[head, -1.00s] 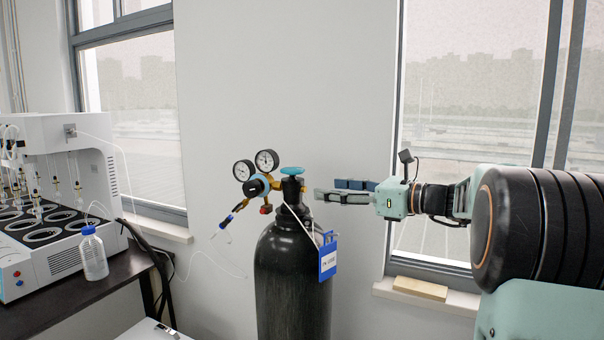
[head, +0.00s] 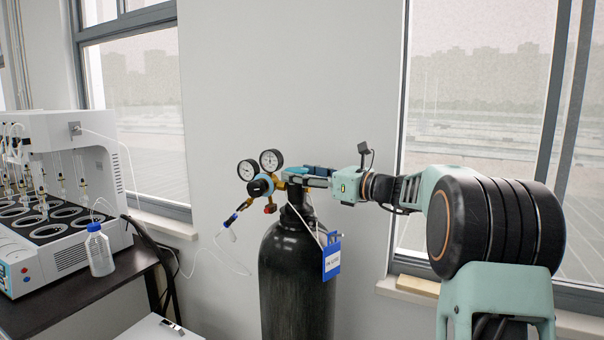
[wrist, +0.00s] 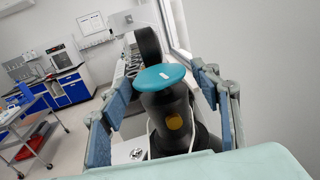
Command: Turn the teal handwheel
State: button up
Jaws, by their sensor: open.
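The teal handwheel (wrist: 160,77) sits on top of the black gas cylinder's valve. In the wrist view it lies between the two fingers of my gripper (wrist: 163,88), with a gap on each side. In the head view the handwheel (head: 297,170) is mostly hidden behind a finger of my gripper (head: 308,176). My gripper is open and level with the wheel, reaching in from the right. The black cylinder (head: 297,275) stands upright below.
A regulator with two gauges (head: 259,165) sits just left of the valve. A blue tag (head: 332,257) hangs on the cylinder. A white distiller (head: 70,180) and a bottle (head: 99,250) stand on the dark bench at left. A wall and window are behind.

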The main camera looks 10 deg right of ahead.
jog(key=shift+c, duration=0.7)
jog(key=c, duration=0.9)
jog(key=shift+o, duration=0.2)
jog(key=shift+h+b, duration=0.3)
jog(key=shift+b, duration=0.2)
